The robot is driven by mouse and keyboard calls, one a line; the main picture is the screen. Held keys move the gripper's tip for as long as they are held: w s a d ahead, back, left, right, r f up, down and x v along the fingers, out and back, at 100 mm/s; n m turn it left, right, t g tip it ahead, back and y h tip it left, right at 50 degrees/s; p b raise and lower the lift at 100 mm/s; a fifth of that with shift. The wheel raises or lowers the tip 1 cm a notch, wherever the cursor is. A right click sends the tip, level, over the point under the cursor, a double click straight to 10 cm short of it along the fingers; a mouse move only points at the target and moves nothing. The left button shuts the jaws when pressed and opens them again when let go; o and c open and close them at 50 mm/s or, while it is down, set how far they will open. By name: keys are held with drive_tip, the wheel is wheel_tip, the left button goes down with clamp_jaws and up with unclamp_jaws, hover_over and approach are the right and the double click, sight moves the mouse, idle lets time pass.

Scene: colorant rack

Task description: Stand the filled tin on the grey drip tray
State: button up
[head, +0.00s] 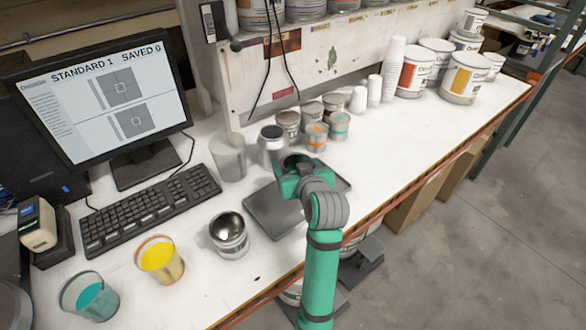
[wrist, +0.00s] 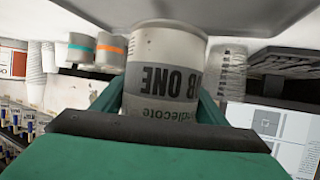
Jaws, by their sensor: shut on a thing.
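My gripper (head: 297,174) is over the grey drip tray (head: 270,212) in the head view and covers its middle. In the wrist view, whose picture is upside down, my gripper (wrist: 162,103) is shut around a white, labelled tin (wrist: 165,65). The tin is upright, with its lower end close to the grey tray surface (wrist: 215,14). I cannot tell whether it touches the tray. In the head view my gripper hides most of the tin, and I cannot make out what is inside it.
Left of the tray stand an open metal tin (head: 229,237), a yellow cup (head: 160,258) and a teal cup (head: 91,297). A keyboard (head: 150,208) lies farther left. Behind the tray are a clear cup (head: 229,158), a metal can (head: 271,146) and several small tins (head: 317,137).

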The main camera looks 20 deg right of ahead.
drive_tip(key=shift+w+d+f, duration=0.35)
drive_tip(key=shift+w+f, duration=0.05)
drive_tip(key=shift+f, duration=0.2)
drive_tip(key=shift+w+d+f, duration=0.1)
drive_tip(key=shift+w+f, duration=0.05)
drive_tip(key=shift+f, duration=1.5)
drive_tip(key=shift+f, duration=0.15)
drive_tip(key=o, duration=1.2)
drive_tip(key=shift+r, duration=0.2)
drive_tip(key=v, duration=1.2)
drive_tip(key=shift+f, duration=0.15)
